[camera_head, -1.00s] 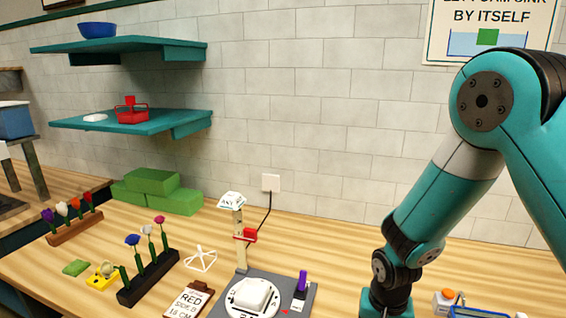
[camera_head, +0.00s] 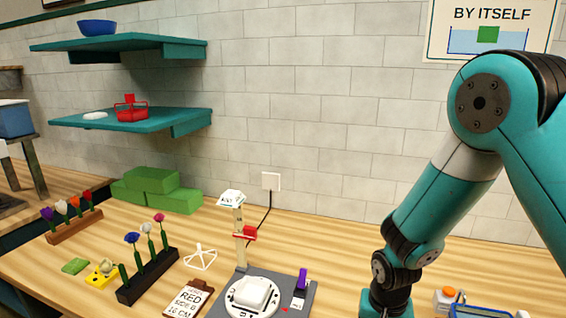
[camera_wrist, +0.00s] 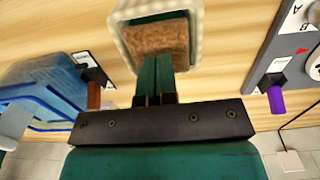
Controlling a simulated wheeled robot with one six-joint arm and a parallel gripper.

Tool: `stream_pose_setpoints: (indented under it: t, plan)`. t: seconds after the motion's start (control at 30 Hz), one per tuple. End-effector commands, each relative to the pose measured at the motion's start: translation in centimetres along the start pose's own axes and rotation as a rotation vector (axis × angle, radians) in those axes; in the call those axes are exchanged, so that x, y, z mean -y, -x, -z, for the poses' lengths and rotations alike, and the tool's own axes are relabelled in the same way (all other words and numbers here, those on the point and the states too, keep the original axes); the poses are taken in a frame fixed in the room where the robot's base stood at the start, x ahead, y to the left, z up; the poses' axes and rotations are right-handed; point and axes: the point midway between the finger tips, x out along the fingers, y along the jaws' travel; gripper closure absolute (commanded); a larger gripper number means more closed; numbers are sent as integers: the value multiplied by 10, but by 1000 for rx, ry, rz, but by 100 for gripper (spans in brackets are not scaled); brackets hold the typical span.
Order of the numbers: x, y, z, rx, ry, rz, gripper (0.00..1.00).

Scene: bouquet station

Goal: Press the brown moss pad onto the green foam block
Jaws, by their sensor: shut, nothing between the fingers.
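In the wrist view, the brown moss pad (camera_wrist: 158,40) sits inside a pale rounded container (camera_wrist: 125,38). A dark green strip (camera_wrist: 155,17), which looks like part of the green foam block, shows beside the pad's far edge. My gripper (camera_wrist: 155,62) is shut, with its two dark green fingers together and nothing between them. Its tips overlap the pad's near edge in the picture; I cannot tell whether they touch it. In the head view, the gripper, pad and container are outside the frame.
Blue-rimmed tub (camera_wrist: 50,95) lies left of the container; a grey board with a purple-handled part (camera_wrist: 277,98) lies right. In the head view, green blocks (camera_head: 150,181) are stacked by the wall, and flower racks (camera_head: 148,275) and a grey station (camera_head: 278,284) stand on the table.

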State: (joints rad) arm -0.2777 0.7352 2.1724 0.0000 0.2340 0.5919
Motion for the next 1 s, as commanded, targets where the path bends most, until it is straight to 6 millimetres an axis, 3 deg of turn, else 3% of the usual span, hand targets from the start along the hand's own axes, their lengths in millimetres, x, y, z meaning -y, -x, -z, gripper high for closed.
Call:
stream_pose_setpoints:
  t: [1.0]
  plan:
    - [0, -8, 0, 0, 0, 0, 100]
